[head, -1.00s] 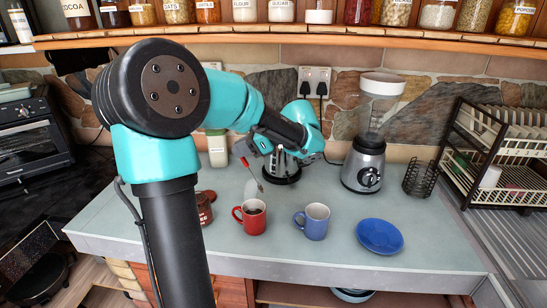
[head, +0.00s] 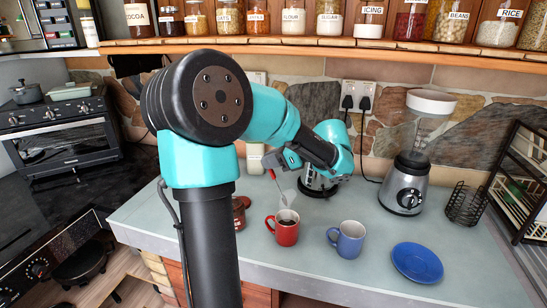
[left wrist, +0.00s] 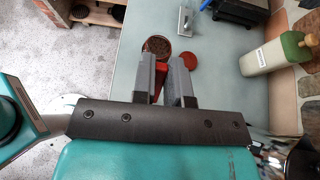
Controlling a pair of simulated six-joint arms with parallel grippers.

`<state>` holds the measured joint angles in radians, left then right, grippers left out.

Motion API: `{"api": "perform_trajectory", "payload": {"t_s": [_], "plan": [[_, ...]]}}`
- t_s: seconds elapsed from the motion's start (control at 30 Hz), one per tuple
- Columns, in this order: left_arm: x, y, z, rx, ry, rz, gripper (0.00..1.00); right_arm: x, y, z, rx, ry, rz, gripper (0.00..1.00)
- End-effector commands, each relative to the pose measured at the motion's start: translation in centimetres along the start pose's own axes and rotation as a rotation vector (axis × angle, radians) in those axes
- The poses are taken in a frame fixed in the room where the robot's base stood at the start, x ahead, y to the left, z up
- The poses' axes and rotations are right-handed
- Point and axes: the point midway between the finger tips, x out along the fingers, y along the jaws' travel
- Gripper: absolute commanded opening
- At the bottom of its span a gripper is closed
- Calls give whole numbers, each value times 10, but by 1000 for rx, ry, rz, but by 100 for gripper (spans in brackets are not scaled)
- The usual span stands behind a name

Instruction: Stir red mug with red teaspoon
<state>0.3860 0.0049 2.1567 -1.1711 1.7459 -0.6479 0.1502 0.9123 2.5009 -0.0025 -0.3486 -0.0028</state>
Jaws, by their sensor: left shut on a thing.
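The red mug (head: 286,233) stands upright on the counter with dark liquid in it. My left gripper (head: 273,169) is shut on the red teaspoon (head: 275,182), holding it tilted above the counter near the mug. The lower end of the spoon shows just above the mug's rim; I cannot tell if it is over the opening. In the left wrist view the fingers (left wrist: 163,83) have the red handle of the spoon between them. The mug does not show in that view. My right gripper is not in view.
A blue mug (head: 348,240) and a blue saucer (head: 417,262) are right of the red mug. An open brown-filled jar (left wrist: 157,47) and its red lid (left wrist: 191,60) are to the left. A blender (head: 405,185) stands behind. The front counter is clear.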

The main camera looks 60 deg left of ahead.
Motion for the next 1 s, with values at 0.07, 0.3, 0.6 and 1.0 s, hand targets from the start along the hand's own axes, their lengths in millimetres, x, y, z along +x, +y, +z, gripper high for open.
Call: {"api": "perform_trajectory", "payload": {"t_s": [0.07, 0.3, 0.6, 1.0], "plan": [[5, 0, -2, 1, -1, 1, 0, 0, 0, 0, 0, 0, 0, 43], [18, -1, -8, 1, -1, 0, 0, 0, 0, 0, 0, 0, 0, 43], [35, -1, -16, 0, 0, 0, 0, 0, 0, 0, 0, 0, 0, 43], [40, -2, -38, 2, 0, -1, 0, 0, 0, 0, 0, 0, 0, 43]]}}
